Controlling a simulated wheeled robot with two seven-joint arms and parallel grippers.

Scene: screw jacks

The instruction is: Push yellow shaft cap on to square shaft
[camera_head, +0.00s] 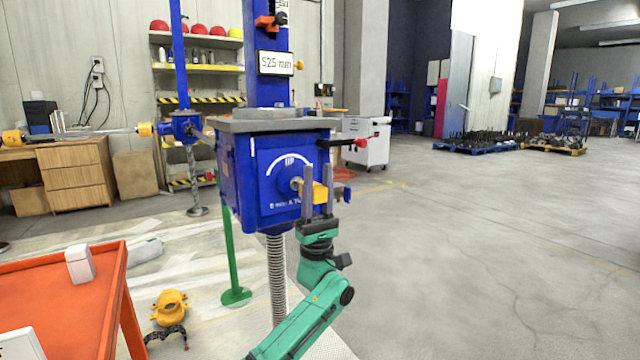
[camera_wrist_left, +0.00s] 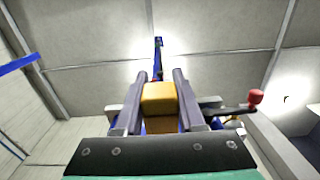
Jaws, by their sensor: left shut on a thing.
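The yellow shaft cap (camera_head: 319,196) is at the front face of the blue screw jack housing (camera_head: 262,205), beside the round hub (camera_head: 291,185) under the "UP" mark. My left gripper (camera_head: 318,190), on the green arm, points upward with its grey fingers shut on the cap. In the left wrist view the cap (camera_wrist_left: 159,99) sits between the two fingers. The square shaft is hidden behind the cap and fingers, so I cannot tell how far the cap is over it. My right gripper is not in view.
A red-knobbed lever (camera_head: 362,143) sticks out to the right, above my left gripper. The threaded screw (camera_head: 277,280) hangs below the housing. An orange table (camera_head: 60,285) stands at lower left, with a yellow part (camera_head: 170,307) on the floor beside it. The floor at right is clear.

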